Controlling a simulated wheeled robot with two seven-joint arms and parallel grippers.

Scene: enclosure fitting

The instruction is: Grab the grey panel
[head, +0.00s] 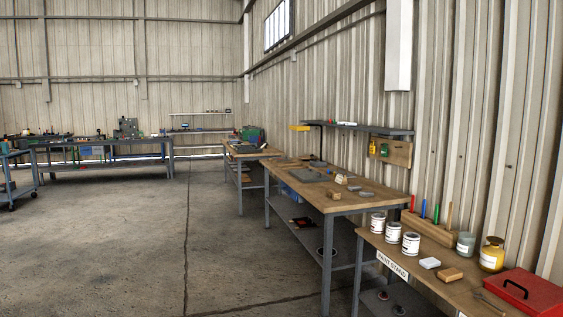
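A flat dark grey rectangular piece (309,175) lies on the wooden top of the middle workbench (335,203) along the right wall. It may be the grey panel, but it is too small to tell it from a mat. Another dark flat piece (245,148) lies on the farther bench (262,154). Neither of my grippers shows in the head view.
The near bench, labelled "PAINT STAND" (392,265), holds white cans (393,232), jars, a wooden block and a red toolbox (525,291). A grey shelf (362,128) hangs above the middle bench. The concrete floor (130,240) at left is open. A cart (18,180) stands far left.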

